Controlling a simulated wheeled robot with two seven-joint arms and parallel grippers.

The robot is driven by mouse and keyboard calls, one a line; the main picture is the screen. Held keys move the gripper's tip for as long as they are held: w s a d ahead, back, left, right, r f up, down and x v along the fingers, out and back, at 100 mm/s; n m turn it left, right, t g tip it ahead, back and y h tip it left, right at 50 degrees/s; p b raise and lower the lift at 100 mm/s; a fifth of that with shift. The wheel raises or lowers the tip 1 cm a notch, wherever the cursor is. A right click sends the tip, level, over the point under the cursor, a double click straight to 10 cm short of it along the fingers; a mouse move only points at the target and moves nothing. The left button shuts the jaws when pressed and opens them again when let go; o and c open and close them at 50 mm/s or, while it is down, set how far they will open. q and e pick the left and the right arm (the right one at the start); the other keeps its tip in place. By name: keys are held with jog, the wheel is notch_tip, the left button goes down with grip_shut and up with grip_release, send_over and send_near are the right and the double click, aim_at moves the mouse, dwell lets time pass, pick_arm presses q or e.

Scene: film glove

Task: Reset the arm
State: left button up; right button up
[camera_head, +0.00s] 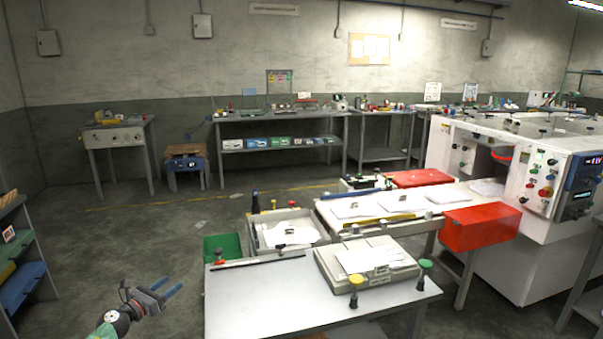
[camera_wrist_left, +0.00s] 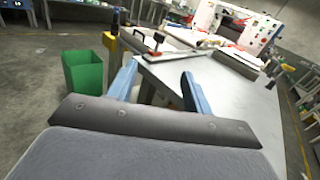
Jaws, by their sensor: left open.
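My left gripper (camera_head: 170,291) is at the lower left of the head view, over the floor and left of the near metal table (camera_head: 300,300). Its two blue fingers are apart with nothing between them. In the left wrist view the open fingers (camera_wrist_left: 160,85) point toward the near edge of the table, which also shows there (camera_wrist_left: 215,85). My right gripper is not in view.
A green bin (camera_head: 222,248) stands beside the table, also in the left wrist view (camera_wrist_left: 83,72). A grey tray with white film packs (camera_head: 367,262) lies on the table. A red box (camera_head: 480,226) and white machine (camera_head: 540,240) are at right.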

pick_arm(q)
jog(key=a+r+n+t+y, duration=0.1)
jog(key=a+r+n+y, duration=0.55)
jog(key=n, duration=0.75)
jog(key=a+r+n+y, duration=0.3)
jog(key=n+y, duration=0.7)
jog(key=n, duration=0.3)
jog(key=s+d+f+n+g+h, duration=0.3)
jog(key=s+d+f+n+g, duration=0.15)
jog(key=s+d, duration=0.75)
jog(key=s+d+f+n+g+h, duration=0.25)
jog(key=s+d+f, duration=0.35)
jog(key=s+d, duration=0.5)
jog(key=s+d+f+n+g+h, duration=0.2)
jog(key=s+d+f+n+g, duration=0.3)
jog(key=s+d, duration=0.7)
jog(key=s+d+f+g+h, duration=0.1)
jog(key=s+f, duration=0.3)
jog(key=s, duration=0.6)
jog(key=s+d+f+g+h, duration=0.1)
jog(key=s+f, duration=0.3)
jog(key=s, duration=0.7)
jog(key=shift+d+f+g, duration=0.3)
jog(key=shift+d+g, duration=0.15)
jog(key=shift+g, duration=0.15)
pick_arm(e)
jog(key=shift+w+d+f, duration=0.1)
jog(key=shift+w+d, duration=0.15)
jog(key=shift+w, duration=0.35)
